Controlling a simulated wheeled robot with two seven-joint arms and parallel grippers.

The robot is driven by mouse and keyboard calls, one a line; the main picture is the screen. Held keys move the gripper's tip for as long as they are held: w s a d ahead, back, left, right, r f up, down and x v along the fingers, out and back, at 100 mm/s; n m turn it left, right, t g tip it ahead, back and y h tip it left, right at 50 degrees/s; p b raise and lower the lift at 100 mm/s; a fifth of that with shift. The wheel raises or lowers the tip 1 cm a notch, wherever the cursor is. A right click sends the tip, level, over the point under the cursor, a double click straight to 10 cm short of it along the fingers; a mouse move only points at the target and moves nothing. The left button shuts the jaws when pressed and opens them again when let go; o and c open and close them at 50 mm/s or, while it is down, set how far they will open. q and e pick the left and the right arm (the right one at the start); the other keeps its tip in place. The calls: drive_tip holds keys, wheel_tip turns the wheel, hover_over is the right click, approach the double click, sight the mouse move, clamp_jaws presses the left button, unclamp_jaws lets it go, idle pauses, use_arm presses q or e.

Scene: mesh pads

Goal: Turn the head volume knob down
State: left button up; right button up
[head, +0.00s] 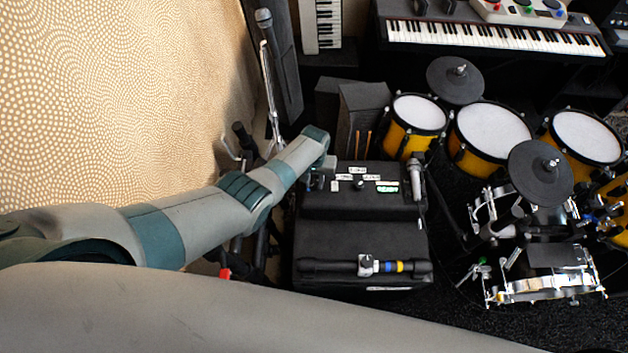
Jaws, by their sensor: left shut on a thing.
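A black box-shaped unit (361,205) stands right of my left arm, with small labels on its sloped upper panel. A small dark knob (359,184) shows near the panel's middle, uncovered. My left gripper (319,183) is at the panel's left end. It is shut on a small knob there, which the gripper and wrist mostly hide. My right gripper is not in view.
A microphone (415,178) is at the panel's right end. A black bar with coloured bands (394,267) lies across the unit's front. Yellow drums (490,133) and cymbals stand to the right. A microphone stand (270,90) rises behind my left arm. A keyboard (490,37) is at the back.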

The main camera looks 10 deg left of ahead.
use_arm(q)
drive_tip(key=shift+s+a, duration=0.1)
drive_tip(key=shift+a, duration=0.05)
drive_tip(key=o, duration=1)
drive_tip(key=shift+o, duration=0.2)
drive_tip(key=shift+r, duration=0.15)
drive_tip(key=shift+r+p, duration=0.35)
drive_tip(key=shift+r, duration=0.15)
wheel_tip(320, 180, up, 8)
drive_tip(key=f+p, duration=0.1)
drive_tip(key=p, duration=0.1)
wheel_tip(320, 180, up, 9)
hover_over(314, 184)
drive_tip(key=shift+s+a+r+b, duration=0.15)
drive_tip(key=shift+b, duration=0.3)
drive_tip(key=shift+s, duration=0.1)
